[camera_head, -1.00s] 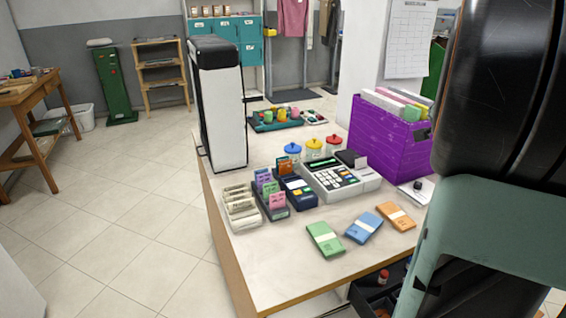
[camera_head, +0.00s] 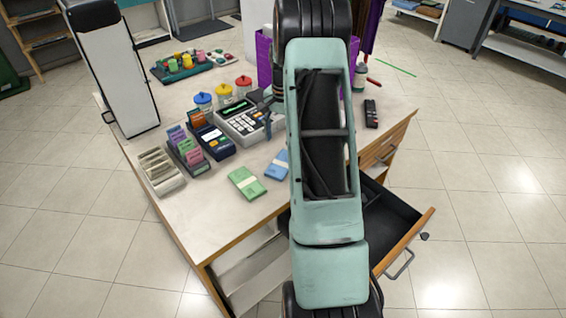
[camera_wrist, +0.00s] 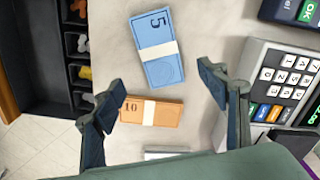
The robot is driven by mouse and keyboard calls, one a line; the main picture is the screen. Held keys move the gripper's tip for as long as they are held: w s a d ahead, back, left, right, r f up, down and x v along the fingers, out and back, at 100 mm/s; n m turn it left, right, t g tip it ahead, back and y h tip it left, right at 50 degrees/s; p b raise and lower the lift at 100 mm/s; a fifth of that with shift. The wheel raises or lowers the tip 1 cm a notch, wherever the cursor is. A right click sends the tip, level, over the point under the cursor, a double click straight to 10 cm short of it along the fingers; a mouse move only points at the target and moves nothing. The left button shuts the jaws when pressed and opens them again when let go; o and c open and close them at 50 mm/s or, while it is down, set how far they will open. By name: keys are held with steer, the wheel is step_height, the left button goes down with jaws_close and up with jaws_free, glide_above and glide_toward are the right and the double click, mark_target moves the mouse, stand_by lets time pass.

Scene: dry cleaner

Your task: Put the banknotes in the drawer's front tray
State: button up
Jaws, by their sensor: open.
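Three banded bundles of banknotes lie on the counter. The green bundle (camera_head: 247,184) and part of the blue bundle (camera_head: 276,166) show in the head view; my arm hides the orange one. In the wrist view the blue bundle (camera_wrist: 152,62) is above the orange bundle (camera_wrist: 165,113). My gripper (camera_wrist: 157,92) is open and empty above the counter, with the orange bundle between its fingers in the picture, overlapped by the left finger. The open drawer (camera_head: 407,242) has a black interior, partly behind my arm. In the wrist view, the drawer (camera_wrist: 30,55) has small compartments along one side.
Several small objects sit in the drawer's compartments. A cash register (camera_head: 243,121), a card terminal (camera_head: 212,141), a purple file box (camera_head: 265,62) and a black handheld device (camera_head: 371,113) stand on the counter. The counter's front left (camera_head: 200,225) is clear.

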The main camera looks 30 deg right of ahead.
mark_target(282, 162)
step_height(282, 162, down, 3)
steer(key=shift+f, duration=0.2)
steer(key=f, duration=0.2)
steer(key=f+p, duration=0.1)
steer(key=f, duration=0.1)
steer(key=shift+s+a, duration=0.2)
steer(key=shift+a, duration=0.1)
steer(key=shift+f, duration=0.6)
steer(key=c, duration=1.8)
steer(key=shift+o, duration=0.2)
steer(key=shift+w, duration=0.1)
